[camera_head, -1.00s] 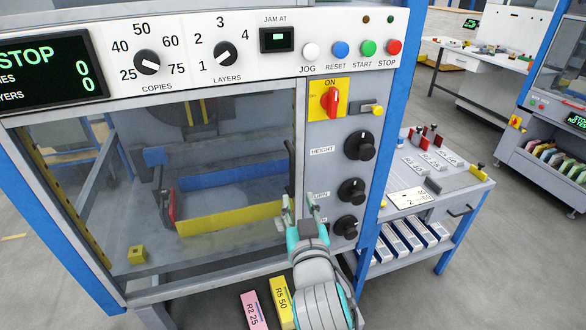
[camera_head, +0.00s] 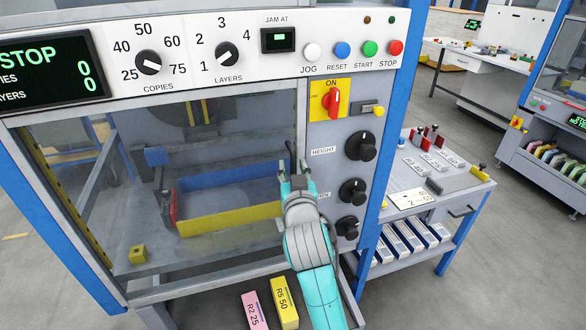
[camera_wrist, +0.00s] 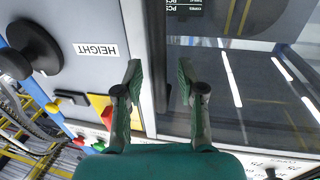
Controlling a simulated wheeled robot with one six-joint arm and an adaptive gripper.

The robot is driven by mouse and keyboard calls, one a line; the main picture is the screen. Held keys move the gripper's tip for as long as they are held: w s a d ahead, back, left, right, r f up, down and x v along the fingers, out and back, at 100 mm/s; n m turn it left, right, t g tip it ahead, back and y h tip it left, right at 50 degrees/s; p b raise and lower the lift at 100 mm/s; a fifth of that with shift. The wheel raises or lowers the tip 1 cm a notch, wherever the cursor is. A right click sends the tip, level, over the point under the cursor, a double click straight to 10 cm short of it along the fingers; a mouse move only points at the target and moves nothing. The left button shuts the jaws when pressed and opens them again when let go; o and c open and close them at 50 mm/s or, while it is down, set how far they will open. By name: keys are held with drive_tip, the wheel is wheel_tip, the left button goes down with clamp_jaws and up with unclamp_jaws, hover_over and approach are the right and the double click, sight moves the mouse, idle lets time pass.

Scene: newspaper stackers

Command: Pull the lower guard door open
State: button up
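The lower guard door (camera_head: 235,252) is a large clear panel in a grey frame, below the white control panel. It looks shut. Its dark upright handle (camera_head: 290,150) is at the right edge, with its lower part hidden behind my gripper. In the wrist view my gripper (camera_wrist: 157,75) is open, one finger over the grey post and one over the glass. A dark upright bar (camera_wrist: 158,45), apparently the handle, lies between the fingers. I cannot tell whether they touch it.
Black knobs (camera_head: 361,146) and a red switch (camera_head: 332,100) sit on the post right of the door. A side table (camera_head: 450,182) stands at the right. Pink (camera_head: 254,311) and yellow (camera_head: 285,303) boxes lie below the door. Open floor is to the right.

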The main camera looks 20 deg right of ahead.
drive_tip(key=shift+w, duration=0.15)
clamp_jaws()
